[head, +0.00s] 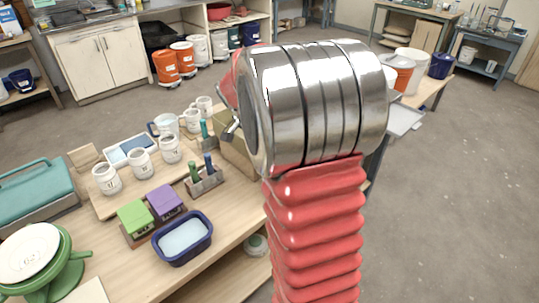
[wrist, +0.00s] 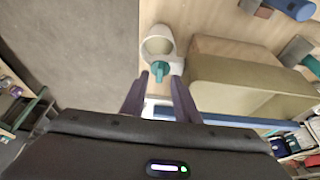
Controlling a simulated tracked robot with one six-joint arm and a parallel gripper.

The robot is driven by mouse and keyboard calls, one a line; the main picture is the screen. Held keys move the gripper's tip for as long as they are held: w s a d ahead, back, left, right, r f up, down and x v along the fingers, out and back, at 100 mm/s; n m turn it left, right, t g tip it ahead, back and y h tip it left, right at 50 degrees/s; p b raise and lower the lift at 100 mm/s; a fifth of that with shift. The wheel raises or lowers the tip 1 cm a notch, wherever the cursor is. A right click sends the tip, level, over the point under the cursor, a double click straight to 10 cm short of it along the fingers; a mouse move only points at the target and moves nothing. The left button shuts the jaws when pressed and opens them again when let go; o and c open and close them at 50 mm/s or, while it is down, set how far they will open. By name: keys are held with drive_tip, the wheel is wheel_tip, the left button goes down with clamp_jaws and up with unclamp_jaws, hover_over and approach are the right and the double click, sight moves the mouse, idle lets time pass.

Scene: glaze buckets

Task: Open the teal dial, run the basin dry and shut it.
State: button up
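In the wrist view, a teal dial-like part (wrist: 161,71) with a pale fitting beside it sits at the near side of a round whitish vessel (wrist: 158,40). My gripper (wrist: 160,84) points at the teal part with its two dark fingers apart. Nothing shows held between them, and I cannot tell whether they touch the dial. In the head view, my arm hides my gripper and much of that area. A dark blue tub (head: 207,218) with pale contents stands at the table's front. I cannot tell which vessel is the basin.
A tan box (wrist: 235,85) stands close right of the dial in the wrist view. The table (head: 120,268) also holds white mugs (head: 140,163), a green block (head: 134,217), a purple block (head: 165,201) and a tool rack (head: 205,184). Open floor (head: 455,200) lies to the right.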

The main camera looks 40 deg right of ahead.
drive_tip(key=v, duration=1.1)
drive_tip(key=shift+a, duration=0.1)
drive_tip(key=s+a+f+n+t+y, duration=0.1)
drive_tip(key=s+a+n+t+y, duration=0.1)
drive_tip(key=s+a+n, duration=0.6)
drive_tip(key=s+a+f+n+t+y, duration=0.1)
drive_tip(key=s+a+n+t+y, duration=0.1)
drive_tip(key=s+a+n, duration=0.7)
drive_tip(key=a+t, duration=0.1)
drive_tip(key=a, duration=0.7)
drive_tip(key=shift+s+a+n+t, duration=0.25)
drive_tip(key=shift+a+n+t, duration=0.05)
drive_tip(key=shift+n, duration=0.1)
